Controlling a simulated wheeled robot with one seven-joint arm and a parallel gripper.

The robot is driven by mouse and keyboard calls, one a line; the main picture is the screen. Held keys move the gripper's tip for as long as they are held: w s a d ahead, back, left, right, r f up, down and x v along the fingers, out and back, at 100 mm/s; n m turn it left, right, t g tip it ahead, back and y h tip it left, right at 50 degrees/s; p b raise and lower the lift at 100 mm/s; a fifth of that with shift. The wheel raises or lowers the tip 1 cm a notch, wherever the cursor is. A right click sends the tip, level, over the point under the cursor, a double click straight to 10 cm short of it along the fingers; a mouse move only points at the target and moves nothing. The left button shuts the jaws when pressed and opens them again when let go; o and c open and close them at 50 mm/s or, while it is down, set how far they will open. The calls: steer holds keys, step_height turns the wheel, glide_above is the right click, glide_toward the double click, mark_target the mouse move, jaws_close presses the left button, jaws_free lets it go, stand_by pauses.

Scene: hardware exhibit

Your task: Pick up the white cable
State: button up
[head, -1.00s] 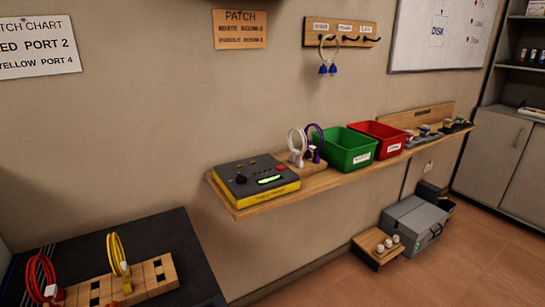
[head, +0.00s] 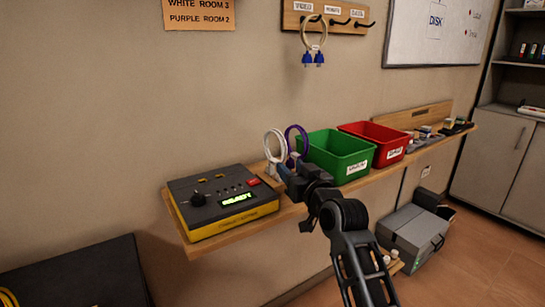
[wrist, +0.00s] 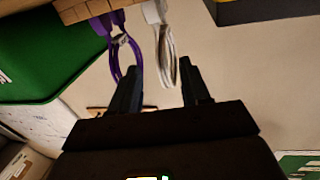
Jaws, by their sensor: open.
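The white cable (head: 266,146) is a coiled loop standing on the wall shelf, right of the black and yellow tester box. The purple cable (head: 304,138) stands just to its right. My gripper (head: 289,178) is in front of the two cables in the head view, hiding their lower parts. In the wrist view, my gripper (wrist: 160,74) is open. The white cable (wrist: 168,60) hangs in the gap between the fingers, nearer the right one. The purple cable (wrist: 117,52) is by the left finger and partly hidden by it. I cannot tell whether either finger touches a cable.
The tester box (head: 222,200) sits left on the shelf (head: 262,222). A green bin (head: 337,157) and a red bin (head: 377,143) stand close on the right. Another cable with blue plugs (head: 313,45) hangs on a wall rack. A grey box (head: 416,232) is below the shelf.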

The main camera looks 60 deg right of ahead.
mark_target(284, 159)
steer(key=x, duration=0.2)
steer(key=p+x, duration=0.1)
steer(key=x, duration=0.4)
steer(key=shift+w+d+r+p, duration=0.25)
steer(key=shift+r+p, duration=0.05)
steer(key=shift+r, duration=0.1)
jaws_close()
